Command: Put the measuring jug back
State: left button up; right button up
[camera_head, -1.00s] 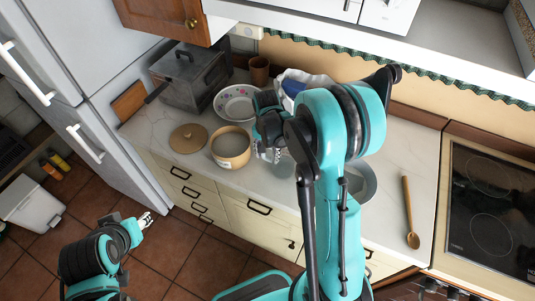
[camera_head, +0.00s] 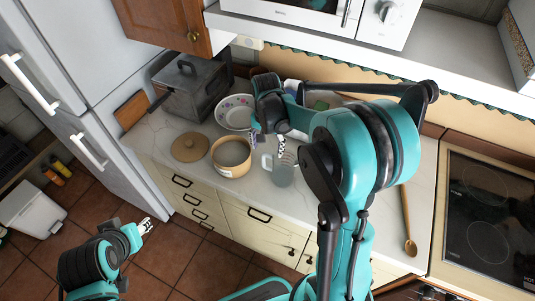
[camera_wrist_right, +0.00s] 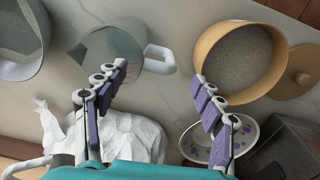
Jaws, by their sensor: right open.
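The measuring jug (camera_head: 280,173) is a translucent grey cup with a pale handle, standing upright on the counter right of the tan pot. It also shows at the top left of the right wrist view (camera_wrist_right: 108,55), handle toward the middle. My right gripper (camera_head: 268,143) is open and empty above and behind the jug, its fingers pointing down. In the right wrist view the spread fingers (camera_wrist_right: 160,76) have the handle between and beyond their tips, and the left finger overlaps the jug's edge. My left gripper (camera_head: 145,226) hangs low over the floor, away from the counter; its jaws are too small to judge.
The tan pot (camera_head: 231,156), its lid (camera_head: 189,147), a floral bowl (camera_head: 234,112) and a dark metal box (camera_head: 190,88) stand left. A crumpled white bag (camera_wrist_right: 130,138) lies behind. A wooden spoon (camera_head: 409,246) lies right, beside the hob (camera_head: 490,215).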

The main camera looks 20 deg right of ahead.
notch_tip(320, 180, up, 2)
jog(key=shift+r, duration=0.1)
jog(key=s+a+r+n+t, duration=0.3)
jog(key=s+n, duration=0.1)
jog(key=s, duration=0.3)
jog(key=s+a+r+n+t, duration=0.3)
jog(key=s+n+t, duration=0.1)
jog(key=s, duration=0.4)
jog(key=shift+s+a+r+n, duration=0.2)
jog(key=shift+s+r+n, duration=0.15)
jog(key=shift+n, duration=0.45)
jog(key=shift+w, duration=0.1)
